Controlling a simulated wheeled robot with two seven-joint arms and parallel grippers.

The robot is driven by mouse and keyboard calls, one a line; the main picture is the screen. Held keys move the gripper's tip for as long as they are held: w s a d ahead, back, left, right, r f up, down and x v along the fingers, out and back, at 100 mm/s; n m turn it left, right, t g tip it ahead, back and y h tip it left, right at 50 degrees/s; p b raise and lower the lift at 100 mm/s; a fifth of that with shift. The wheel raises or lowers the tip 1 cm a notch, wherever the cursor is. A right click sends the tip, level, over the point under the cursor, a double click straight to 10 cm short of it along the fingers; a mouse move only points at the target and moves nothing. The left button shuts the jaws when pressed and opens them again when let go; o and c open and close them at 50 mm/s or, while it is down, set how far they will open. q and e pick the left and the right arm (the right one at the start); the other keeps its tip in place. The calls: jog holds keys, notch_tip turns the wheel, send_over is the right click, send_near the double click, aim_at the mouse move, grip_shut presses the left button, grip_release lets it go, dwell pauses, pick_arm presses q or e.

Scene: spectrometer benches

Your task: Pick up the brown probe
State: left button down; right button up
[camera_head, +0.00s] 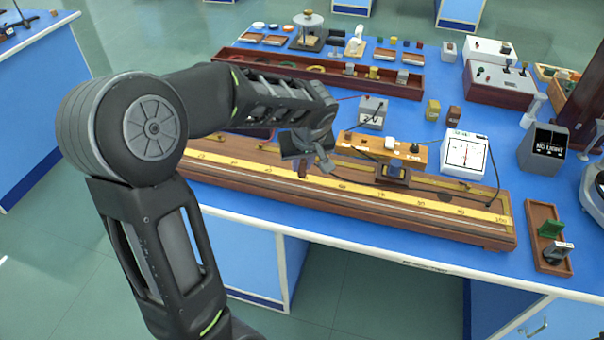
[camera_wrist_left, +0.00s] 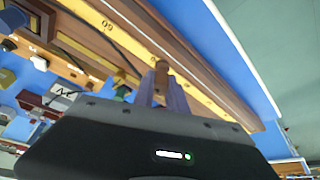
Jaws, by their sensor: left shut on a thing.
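The brown probe (camera_wrist_left: 161,78) shows in the left wrist view as a short brown cylinder between the two fingers of my left gripper (camera_wrist_left: 162,92). In the head view a small brown piece of the probe (camera_head: 302,169) shows below my left gripper (camera_head: 312,160), over the long wooden board with the yellow scale (camera_head: 260,163). My left gripper is shut on the probe. The fingers hide part of it, and I cannot tell whether its lower end touches the board. My right gripper is in neither view.
A wooden strip with terminals (camera_head: 408,151) lies across the board's back edge. A white meter (camera_head: 465,154) stands at right, with a dark cable beside it. A grey box (camera_head: 372,112) stands behind. A brown tray (camera_head: 541,218) lies right of the board. The table's front edge is close.

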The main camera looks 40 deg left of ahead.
aim_at(302, 160)
pick_arm(q)
notch_tip(302, 160, up, 5)
jog(key=shift+r, duration=0.1)
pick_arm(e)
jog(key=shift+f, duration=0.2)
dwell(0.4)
